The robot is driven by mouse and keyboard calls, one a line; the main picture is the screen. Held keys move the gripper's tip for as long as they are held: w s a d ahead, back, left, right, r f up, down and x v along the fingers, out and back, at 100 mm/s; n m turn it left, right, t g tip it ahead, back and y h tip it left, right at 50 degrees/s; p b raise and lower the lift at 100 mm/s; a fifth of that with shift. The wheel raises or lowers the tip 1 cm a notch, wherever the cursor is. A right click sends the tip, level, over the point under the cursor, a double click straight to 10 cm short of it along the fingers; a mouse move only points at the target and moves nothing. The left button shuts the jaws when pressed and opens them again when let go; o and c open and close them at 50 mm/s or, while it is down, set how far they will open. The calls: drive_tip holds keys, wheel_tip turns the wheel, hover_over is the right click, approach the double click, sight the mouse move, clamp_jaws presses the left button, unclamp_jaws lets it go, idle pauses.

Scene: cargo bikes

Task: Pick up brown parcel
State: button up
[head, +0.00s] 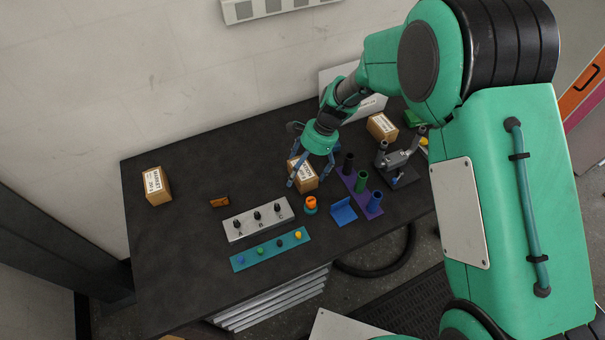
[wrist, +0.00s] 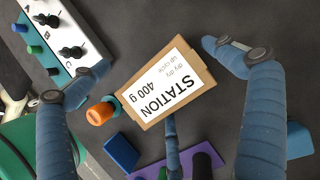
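A brown parcel (head: 304,177) with a white label sits on the dark table below my gripper (head: 311,172). In the wrist view this parcel (wrist: 190,108) lies tilted, its label reading STATION 400 g. My gripper (wrist: 165,75) is open, its blue-grey fingers spread around the parcel. A gap shows between the left finger and the parcel; the right fingertip is close to its upper right corner. I cannot tell how high the fingertips are above the table. Other brown parcels stand at the table's left (head: 157,186) and back right (head: 382,127).
An orange-topped knob (head: 311,204) and a blue block (head: 343,211) stand close in front of the parcel. A purple rack (head: 356,190) with tubes and a grey microscope (head: 399,160) are to the right. A switch panel (head: 258,219) and teal strip (head: 270,250) lie front left.

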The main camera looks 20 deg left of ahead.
sight(302, 169)
drive_tip(key=c, duration=1.7)
drive_tip(key=shift+r, duration=0.65)
drive_tip(key=c, duration=0.4)
wheel_tip(302, 169, up, 9)
drive_tip(key=shift+f+p, duration=0.1)
drive_tip(key=shift+p, duration=0.95)
drive_tip(key=shift+c, duration=0.2)
